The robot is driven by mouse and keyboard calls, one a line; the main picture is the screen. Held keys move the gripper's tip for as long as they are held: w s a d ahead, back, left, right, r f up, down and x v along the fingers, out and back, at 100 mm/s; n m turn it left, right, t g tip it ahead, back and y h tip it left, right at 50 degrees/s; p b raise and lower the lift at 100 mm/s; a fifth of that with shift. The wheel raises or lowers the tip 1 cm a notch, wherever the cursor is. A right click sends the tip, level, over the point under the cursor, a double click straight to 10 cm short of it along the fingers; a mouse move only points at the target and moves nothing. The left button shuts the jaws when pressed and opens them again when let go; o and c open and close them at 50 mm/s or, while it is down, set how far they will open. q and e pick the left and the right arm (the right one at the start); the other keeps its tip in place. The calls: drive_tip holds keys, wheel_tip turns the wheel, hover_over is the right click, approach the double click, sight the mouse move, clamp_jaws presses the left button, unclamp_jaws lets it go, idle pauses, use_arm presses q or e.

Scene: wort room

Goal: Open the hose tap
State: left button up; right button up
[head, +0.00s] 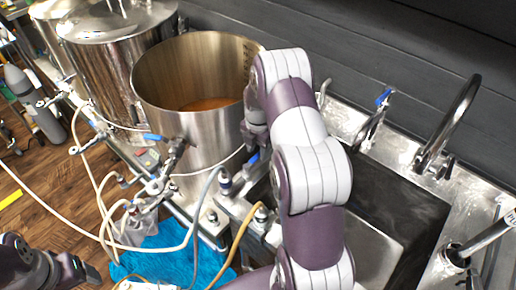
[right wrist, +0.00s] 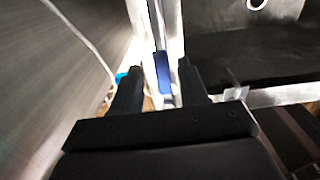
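A blue lever (head: 252,159) shows low between the open steel pot and the sink; I take it for the hose tap's handle. In the right wrist view the blue lever (right wrist: 165,76) stands between the two dark fingers of my right gripper (right wrist: 158,88), with a gap visible on each side. In the head view my right gripper (head: 256,138) is just above the lever, beside the pot wall, partly hidden by my arm. The tap body below is mostly hidden. My left gripper (head: 88,270) is at the lower left, away from the tap; its fingers are unclear.
The large steel pot (head: 190,90) holds brown liquid and stands close left of my right gripper. A dark sink (head: 400,205) with a curved faucet (head: 455,120) and a blue-handled tap (head: 383,98) lies right. Hoses and a blue cloth (head: 165,255) are in front.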

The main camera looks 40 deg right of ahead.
sight(258, 154)
wheel_tip(258, 154, up, 13)
drive_tip(key=b, duration=0.1)
drive_tip(key=shift+f, duration=0.15)
idle(0.4)
